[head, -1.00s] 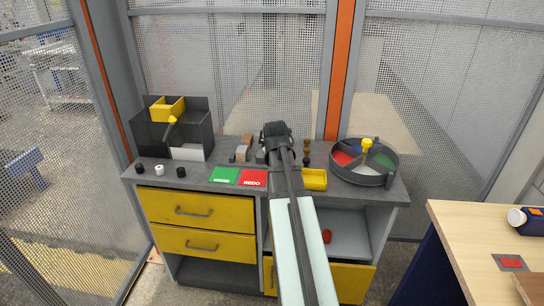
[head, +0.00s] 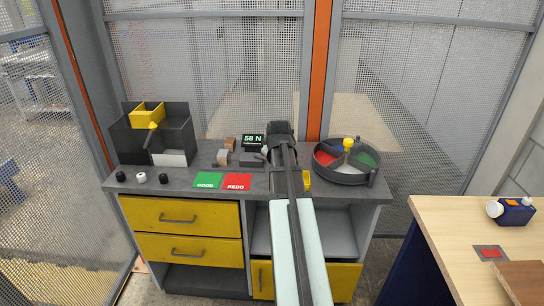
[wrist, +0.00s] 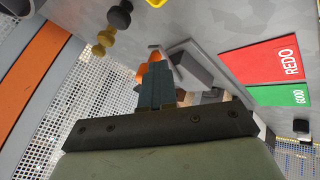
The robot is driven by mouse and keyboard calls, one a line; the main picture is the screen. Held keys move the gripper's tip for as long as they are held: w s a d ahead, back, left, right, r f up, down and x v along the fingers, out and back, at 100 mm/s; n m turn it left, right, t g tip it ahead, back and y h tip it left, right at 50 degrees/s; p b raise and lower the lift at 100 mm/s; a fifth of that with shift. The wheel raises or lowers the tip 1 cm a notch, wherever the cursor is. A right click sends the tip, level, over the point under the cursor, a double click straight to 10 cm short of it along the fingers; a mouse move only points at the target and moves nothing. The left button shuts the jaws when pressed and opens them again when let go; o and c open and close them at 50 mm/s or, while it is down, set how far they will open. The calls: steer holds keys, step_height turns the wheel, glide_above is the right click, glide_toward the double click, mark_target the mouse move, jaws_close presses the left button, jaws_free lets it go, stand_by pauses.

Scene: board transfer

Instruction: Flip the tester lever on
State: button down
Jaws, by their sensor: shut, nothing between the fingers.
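The tester is a small dark block (head: 252,160) on the bench, with a lit display (head: 253,142) reading 58 N. In the wrist view a grey block, seemingly the tester (wrist: 193,70), lies just right of the fingertips. My gripper (head: 280,128) is at the tester's right side in the head view, seen from behind. In the wrist view my gripper (wrist: 155,75) is shut and empty, with orange at its tips. A pale spot beside the tester may be part of the lever. The lever's position cannot be made out clearly.
Green GOOD (head: 208,180) and red REDO (head: 237,182) pads lie at the bench front. A round sectioned tray (head: 342,178) stands right, a dark box (head: 122,140) left. Small weights stand nearby.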

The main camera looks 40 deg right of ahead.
steer(key=shift+d+r, duration=0.1)
steer(key=shift+d, duration=0.5)
steer(key=shift+s+a, duration=0.1)
steer(key=shift+a, duration=0.05)
steer(key=s+a+r, duration=0.5)
steer(key=s+r, duration=0.2)
steer(key=s, duration=0.1)
steer(key=shift+a+r, duration=0.3)
steer(key=shift+r, duration=0.1)
stand_by(0.5)
